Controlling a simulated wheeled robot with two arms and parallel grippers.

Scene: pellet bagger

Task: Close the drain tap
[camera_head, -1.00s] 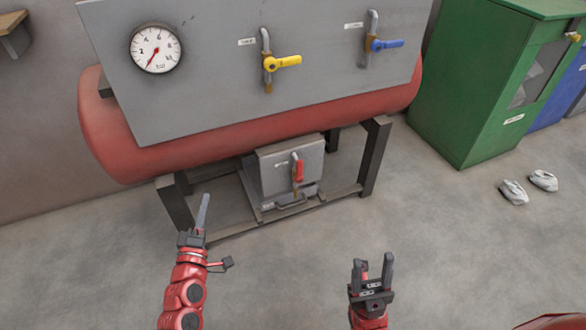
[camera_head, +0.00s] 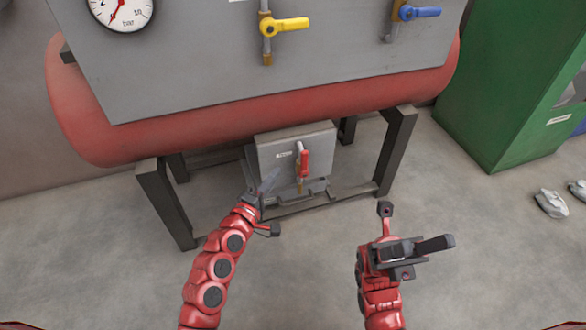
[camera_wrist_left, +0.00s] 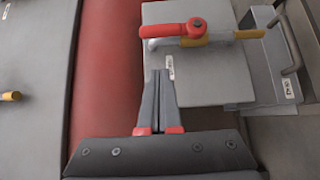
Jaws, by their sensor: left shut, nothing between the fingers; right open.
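The drain tap has a red handle (camera_head: 304,163) on a brass valve body, in front of a grey plate (camera_head: 327,142) under the red tank. In the head view the handle lies roughly along its pipe, near vertical. The left wrist view also shows the red handle (camera_wrist_left: 172,29) and the brass body (camera_wrist_left: 222,36). My left gripper (camera_head: 270,181) is shut and empty, just left of the tap and apart from it in the picture. Its closed fingers (camera_wrist_left: 158,88) point toward the handle. My right gripper (camera_head: 412,226) is open and empty, lower right of the tap.
The red tank (camera_head: 95,110) rests on a dark frame whose legs (camera_head: 165,205) flank the tap. A yellow valve handle (camera_head: 285,24) and a blue one (camera_head: 420,12) sit on the grey panel above. A green cabinet (camera_head: 500,100) stands right. The floor in front is clear.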

